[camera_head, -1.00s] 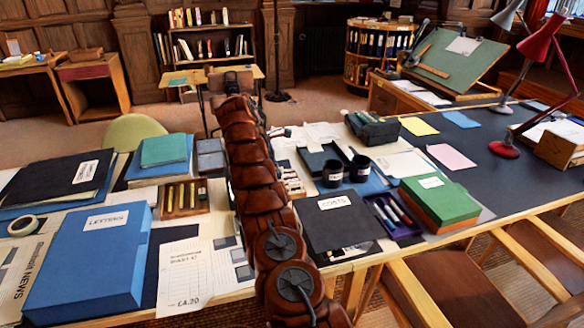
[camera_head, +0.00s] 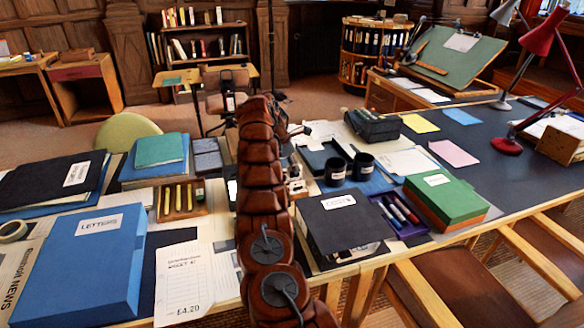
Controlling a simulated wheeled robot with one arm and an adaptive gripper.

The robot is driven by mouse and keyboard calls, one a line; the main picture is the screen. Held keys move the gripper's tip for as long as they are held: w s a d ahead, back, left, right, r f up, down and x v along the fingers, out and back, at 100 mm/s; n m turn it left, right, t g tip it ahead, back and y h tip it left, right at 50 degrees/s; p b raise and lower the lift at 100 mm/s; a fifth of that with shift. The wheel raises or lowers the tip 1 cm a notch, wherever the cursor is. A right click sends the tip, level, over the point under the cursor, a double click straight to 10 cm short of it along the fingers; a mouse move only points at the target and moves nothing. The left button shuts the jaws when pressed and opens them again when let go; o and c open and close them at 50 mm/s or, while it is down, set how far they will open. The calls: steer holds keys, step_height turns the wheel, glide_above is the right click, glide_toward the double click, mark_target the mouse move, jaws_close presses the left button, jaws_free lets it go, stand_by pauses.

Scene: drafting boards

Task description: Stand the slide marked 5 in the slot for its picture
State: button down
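My brown segmented arm rises through the middle of the view and hides part of the table behind it. Its far end, with my gripper (camera_head: 290,131), is small and dark beyond the arm's top; I cannot tell whether its fingers are open or shut. Several small pale pieces (camera_head: 297,187), possibly slides or their holder, lie just right of the arm, partly hidden by it. Another pale piece (camera_head: 232,188) shows at the arm's left edge. No mark 5, slide picture or slot can be made out.
A blue letters box (camera_head: 85,262), a pencil tray (camera_head: 181,199) and stacked folders (camera_head: 158,160) crowd the left. A black box (camera_head: 345,228), two dark mugs (camera_head: 349,167), a marker tray (camera_head: 401,213) and a green box (camera_head: 445,199) stand right. A red lamp (camera_head: 507,146) stands farther right.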

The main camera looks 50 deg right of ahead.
steer(key=shift+a+f+b, duration=0.1)
steer(key=shift+f+b, duration=1)
steer(key=shift+f, duration=0.5)
steer(key=shift+r+p, duration=0.1)
steer(key=shift+p, duration=0.45)
steer(key=c, duration=1.2)
jaws_free()
steer(key=shift+c, duration=0.2)
steer(key=v, duration=0.5)
steer(key=shift+w+r, duration=0.15)
steer(key=shift+r, duration=0.25)
steer(key=shift+w+a+r, duration=0.15)
steer(key=shift+a+r, duration=0.2)
steer(key=shift+r, duration=0.3)
